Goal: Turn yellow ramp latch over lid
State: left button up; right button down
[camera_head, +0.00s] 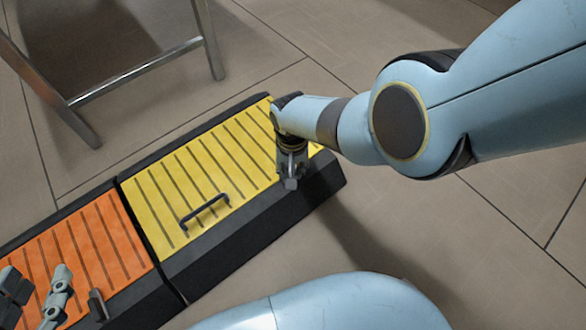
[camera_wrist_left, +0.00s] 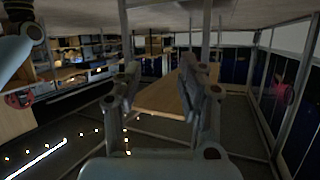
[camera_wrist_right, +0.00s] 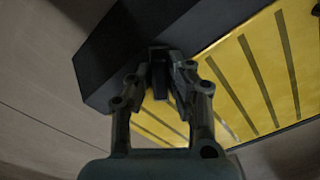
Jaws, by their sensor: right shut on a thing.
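The yellow ramp (camera_head: 203,170) has a slatted yellow lid with a black handle (camera_head: 205,212) and a black body. In the right wrist view the yellow lid (camera_wrist_right: 262,72) lies to the right and the black ramp end to the left. My right gripper (camera_head: 291,181) points down at the lid's front right corner. It is shut on a small dark latch (camera_wrist_right: 158,50), mostly hidden between the fingers. I cannot tell the latch's exact angle. My left gripper (camera_head: 38,288) is open and empty above the orange ramp; its spread fingers show in the left wrist view (camera_wrist_left: 158,88).
The orange ramp (camera_head: 85,252) adjoins the yellow one at the left, with a dark upright latch (camera_head: 97,305) at its front edge. A metal-legged stool or table (camera_head: 135,77) stands behind. Tiled floor right of the ramp is clear.

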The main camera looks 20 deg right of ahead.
jog(key=shift+n, duration=0.9)
jog(key=n, duration=0.2)
jog(key=shift+a+n, duration=0.15)
jog(key=shift+n, duration=0.15)
pick_arm(q)
jog(key=shift+s+a+f+g, duration=0.1)
jog(key=shift+s+f+g, duration=0.4)
jog(key=shift+s+f, duration=0.45)
pick_arm(e)
jog(key=shift+n, duration=1.5)
pick_arm(q)
jog(key=shift+s, duration=0.1)
jog(key=shift+r, duration=0.2)
pick_arm(e)
jog(key=c, duration=1.3)
grip_release()
jog(key=shift+a+r, duration=0.1)
jog(key=shift+r, duration=0.05)
pick_arm(q)
jog(key=shift+f, duration=0.1)
pick_arm(e)
jog(key=shift+r, duration=3.6)
